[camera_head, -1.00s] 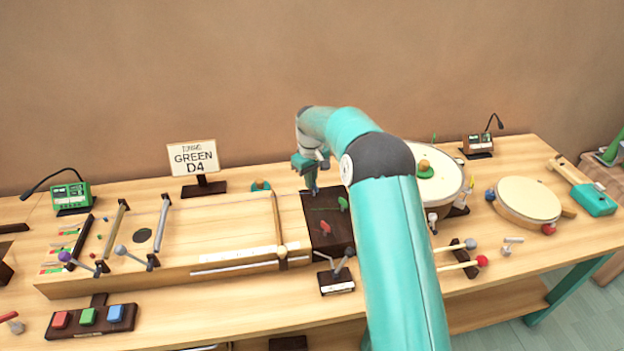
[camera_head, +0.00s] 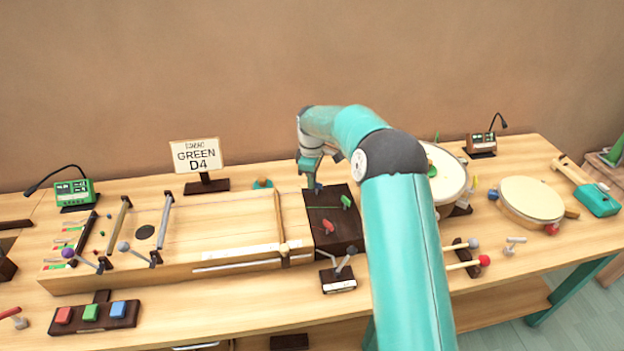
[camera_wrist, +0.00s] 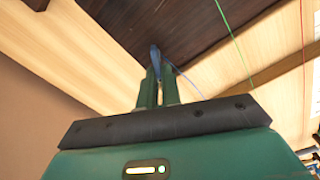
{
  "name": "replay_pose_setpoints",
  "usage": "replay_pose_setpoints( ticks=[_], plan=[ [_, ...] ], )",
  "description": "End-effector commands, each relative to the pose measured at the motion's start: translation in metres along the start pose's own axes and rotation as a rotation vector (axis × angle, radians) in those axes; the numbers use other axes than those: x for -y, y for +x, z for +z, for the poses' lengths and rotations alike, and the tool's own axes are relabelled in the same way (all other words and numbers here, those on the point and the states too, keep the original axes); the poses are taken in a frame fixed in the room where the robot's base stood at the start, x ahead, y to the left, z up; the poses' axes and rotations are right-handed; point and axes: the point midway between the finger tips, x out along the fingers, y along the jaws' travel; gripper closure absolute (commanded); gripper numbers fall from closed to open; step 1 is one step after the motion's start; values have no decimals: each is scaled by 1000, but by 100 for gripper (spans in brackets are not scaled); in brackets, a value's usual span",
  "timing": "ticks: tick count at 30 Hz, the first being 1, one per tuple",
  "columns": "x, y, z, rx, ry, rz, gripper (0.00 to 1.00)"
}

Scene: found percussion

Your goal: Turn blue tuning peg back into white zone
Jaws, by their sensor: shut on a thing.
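The blue tuning peg (camera_wrist: 155,58) stands on the dark peg block (camera_head: 345,228), at the block's far edge. My gripper (camera_wrist: 159,75) is shut on the peg, with its two green fingers on either side of it in the wrist view. In the head view my gripper (camera_head: 312,184) points down at the far left part of the block. The green peg (camera_head: 346,201) and the red peg (camera_head: 328,225) show on the block nearer the front. The white zone of the blue peg cannot be made out.
The stringed wooden box (camera_head: 230,225) lies left of the block. A sign reading "GREEN D4" (camera_head: 196,155) stands behind it. A drum (camera_head: 447,180) is close on the right, partly behind my arm.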

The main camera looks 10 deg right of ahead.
Motion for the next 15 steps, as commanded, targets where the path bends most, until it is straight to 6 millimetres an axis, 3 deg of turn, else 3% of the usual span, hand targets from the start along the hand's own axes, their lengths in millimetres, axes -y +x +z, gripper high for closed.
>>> replay_pose_setpoints(
  ticks=[11,12,15],
  plan=[
    [0,1,0,0,-3,-1,100],
    [0,1,0,0,-3,-1,86],
    [0,1,0,0,-3,-1,72]
  ],
)
